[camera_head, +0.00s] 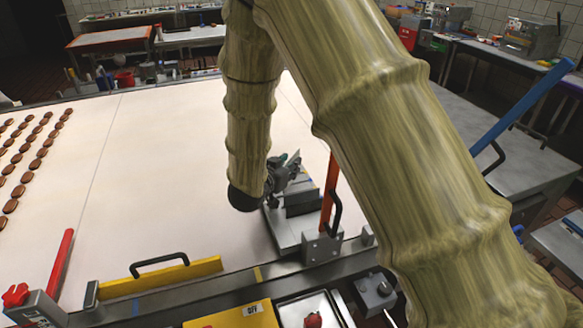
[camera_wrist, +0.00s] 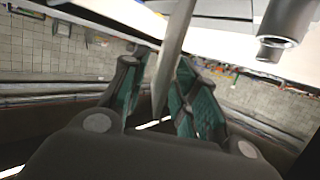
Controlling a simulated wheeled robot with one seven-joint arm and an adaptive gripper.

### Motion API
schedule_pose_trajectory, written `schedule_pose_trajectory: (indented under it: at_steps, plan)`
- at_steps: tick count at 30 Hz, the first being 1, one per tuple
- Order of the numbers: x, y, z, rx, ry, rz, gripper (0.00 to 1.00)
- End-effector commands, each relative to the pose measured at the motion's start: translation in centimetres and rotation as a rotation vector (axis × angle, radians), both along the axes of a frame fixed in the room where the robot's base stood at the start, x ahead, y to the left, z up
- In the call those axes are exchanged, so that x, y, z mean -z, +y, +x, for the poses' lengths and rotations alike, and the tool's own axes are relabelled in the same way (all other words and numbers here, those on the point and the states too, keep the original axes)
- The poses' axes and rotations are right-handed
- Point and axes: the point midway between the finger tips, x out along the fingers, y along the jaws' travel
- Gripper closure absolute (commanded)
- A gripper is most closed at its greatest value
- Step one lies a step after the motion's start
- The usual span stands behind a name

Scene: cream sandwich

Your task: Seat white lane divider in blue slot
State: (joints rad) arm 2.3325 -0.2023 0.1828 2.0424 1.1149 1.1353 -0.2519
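My gripper (camera_head: 285,172) is above a low grey metal fixture right of the middle of the belt, mostly behind my arm in the head view. A thin pale plate (camera_head: 294,157), which looks like the white lane divider, sticks up at the fingers. In the wrist view, the teal-padded fingers (camera_wrist: 160,105) are closed about this plate (camera_wrist: 176,45), which looks grey in shadow and stands tilted between them.
An orange upright bar (camera_head: 328,195) with a black handle stands just right of the gripper. A yellow plate (camera_head: 165,277) with a black handle lies along the front edge. A red bar (camera_head: 61,262) is at left, a blue bar (camera_head: 520,106) at right. Brown biscuits (camera_head: 28,177) lie at far left.

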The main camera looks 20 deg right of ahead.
Motion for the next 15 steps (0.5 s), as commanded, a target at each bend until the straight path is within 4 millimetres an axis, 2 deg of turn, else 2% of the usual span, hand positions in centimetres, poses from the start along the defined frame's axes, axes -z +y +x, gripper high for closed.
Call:
schedule_pose_trajectory:
  at_steps: [6, 15]
  plan:
    - [0.5, -1.3, 1.4, 0.0, -0.001, 0.001, 0.71]
    - [0.6, -1.4, 1.5, 0.0, 0.0, 0.0, 0.72]
